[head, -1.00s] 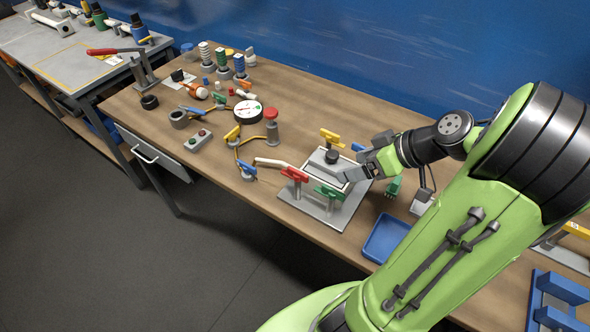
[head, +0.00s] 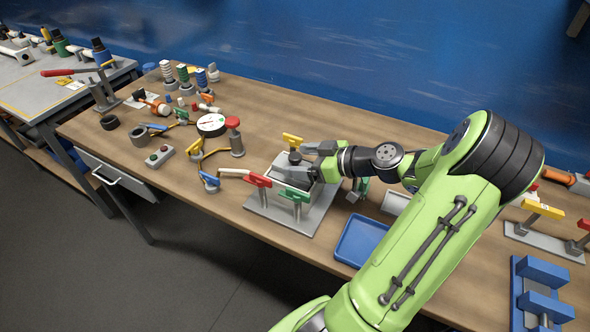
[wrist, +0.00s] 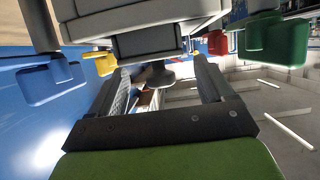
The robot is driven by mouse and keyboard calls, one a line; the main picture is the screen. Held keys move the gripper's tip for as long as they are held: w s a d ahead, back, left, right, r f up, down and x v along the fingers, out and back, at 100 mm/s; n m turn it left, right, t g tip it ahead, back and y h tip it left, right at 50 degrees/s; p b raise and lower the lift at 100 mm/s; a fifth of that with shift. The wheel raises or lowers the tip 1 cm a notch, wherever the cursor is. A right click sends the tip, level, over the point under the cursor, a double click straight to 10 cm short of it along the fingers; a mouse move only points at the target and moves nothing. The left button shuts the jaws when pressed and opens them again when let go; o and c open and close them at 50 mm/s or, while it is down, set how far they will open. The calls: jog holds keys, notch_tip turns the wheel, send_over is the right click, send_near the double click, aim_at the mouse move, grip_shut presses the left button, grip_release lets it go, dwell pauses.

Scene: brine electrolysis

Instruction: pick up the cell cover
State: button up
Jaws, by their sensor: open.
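The cell stands on a grey base plate (head: 318,214) on the bench in the head view. My gripper (head: 311,157) is open and lies almost level, reaching in from the right.
A yellow clamp (head: 292,138), a red clamp (head: 257,180) and a green clamp (head: 295,196) surround the cell closely. A blue tray (head: 361,241) lies front right of it. The bench behind is clear.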

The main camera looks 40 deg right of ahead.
aim_at(290, 160)
jog(key=x, duration=0.3)
jog(key=shift+w+a+f, duration=0.1)
jog(key=shift+w+f, duration=0.1)
jog(key=shift+w, duration=0.15)
jog(key=shift+s+r, duration=0.1)
